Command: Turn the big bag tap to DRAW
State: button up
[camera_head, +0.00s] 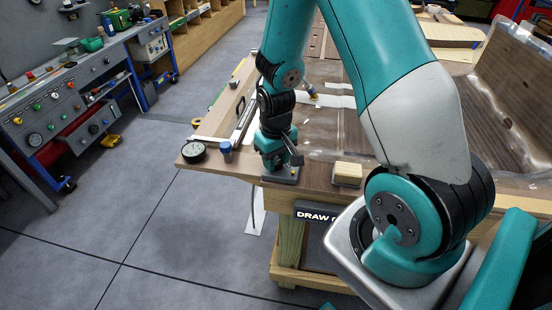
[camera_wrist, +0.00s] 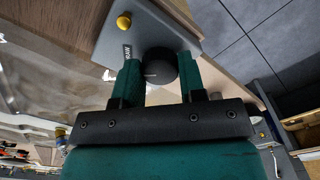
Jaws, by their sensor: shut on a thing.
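The big bag tap is a round black knob (camera_wrist: 160,66) on a grey plate (camera_wrist: 110,42) in the wrist view. A printed label on the plate, partly reading DRAW, lies just left of the knob. A small yellow ball (camera_wrist: 124,22) stands near the plate's far left part. My gripper (camera_wrist: 159,70) is shut on the knob, with one green finger on each side. In the head view my gripper (camera_head: 274,158) is down over the plate (camera_head: 283,179) at the table's front corner, and the knob is hidden there. A faint mark shows on the knob, but its direction is unclear.
A black gauge (camera_head: 192,151) and a blue-capped fitting (camera_head: 226,152) stand left of my gripper. A DRAW sign (camera_head: 316,214) hangs on the table's front. The floor at left is clear up to a control bench (camera_head: 70,95).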

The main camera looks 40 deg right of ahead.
aim_at(276, 161)
jog(key=shift+m, duration=1)
jog(key=o, duration=0.9)
notch_tip(276, 161, up, 18)
jog(key=shift+f+b, duration=0.25)
jog(key=shift+b, duration=0.25)
jog(key=s+a+r+n+y, duration=0.1)
jog(key=s+a+r+n, duration=0.1)
jog(key=s+a, duration=0.3)
jog(key=s+a+r+n+y, duration=0.1)
jog(key=s+a+n, duration=0.3)
jog(key=a, duration=0.5)
jog(key=s+a+r+n+y, duration=0.2)
jog(key=s+a+n, duration=0.2)
jog(key=s+a, duration=0.2)
jog(key=shift+s+a+r, duration=0.35)
jog(key=shift+s+a, duration=0.05)
jog(key=shift+s, duration=0.3)
